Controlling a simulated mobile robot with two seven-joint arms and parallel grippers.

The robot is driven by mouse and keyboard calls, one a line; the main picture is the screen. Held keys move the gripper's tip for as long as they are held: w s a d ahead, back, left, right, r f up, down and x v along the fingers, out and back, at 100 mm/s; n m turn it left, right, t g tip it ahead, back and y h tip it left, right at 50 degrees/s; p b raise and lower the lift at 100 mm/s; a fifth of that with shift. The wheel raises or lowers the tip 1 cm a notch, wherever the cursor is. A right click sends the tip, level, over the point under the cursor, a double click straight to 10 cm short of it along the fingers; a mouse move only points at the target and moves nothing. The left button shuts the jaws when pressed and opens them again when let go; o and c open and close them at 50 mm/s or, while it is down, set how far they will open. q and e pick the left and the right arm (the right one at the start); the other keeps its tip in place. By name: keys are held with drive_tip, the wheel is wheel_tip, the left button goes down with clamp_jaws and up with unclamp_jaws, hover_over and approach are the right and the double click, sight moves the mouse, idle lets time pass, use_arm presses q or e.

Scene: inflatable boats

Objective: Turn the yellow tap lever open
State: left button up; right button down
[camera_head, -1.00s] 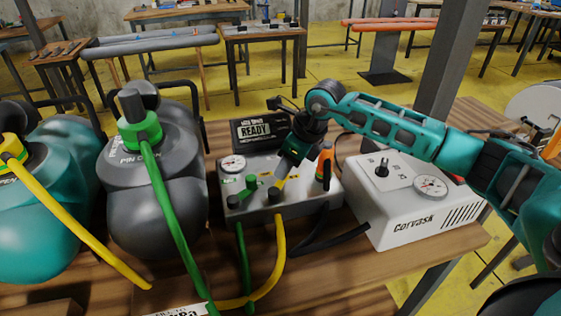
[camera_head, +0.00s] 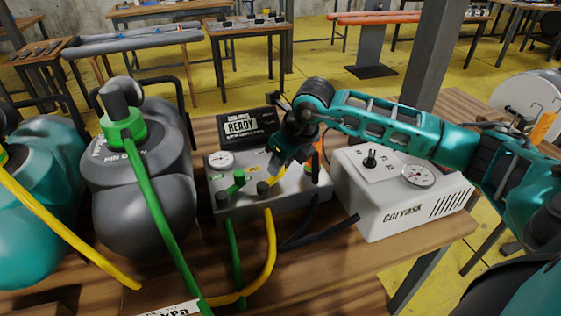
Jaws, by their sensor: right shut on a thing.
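The grey valve box (camera_head: 297,192) stands on the wooden bench. The yellow tap lever (camera_head: 275,178) sits on its top and is partly covered by my right gripper. My right gripper (camera_head: 278,170) comes down from above and is shut on the yellow lever. The green tap lever (camera_head: 236,181) stands to the left of it, untouched. A yellow hose (camera_head: 271,250) and a green hose (camera_head: 234,262) run from the front of the box. My left gripper is not in view.
A white Corvask pump unit (camera_head: 400,200) stands right of the box under my right arm. A READY display (camera_head: 242,126) stands behind the box. Grey (camera_head: 140,175) and teal (camera_head: 40,205) inflated shapes fill the left. An orange-topped thing is mostly hidden behind my gripper.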

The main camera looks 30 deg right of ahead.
drive_tip(key=c, duration=0.9)
unclamp_jaws()
drive_tip(key=v, duration=1.3)
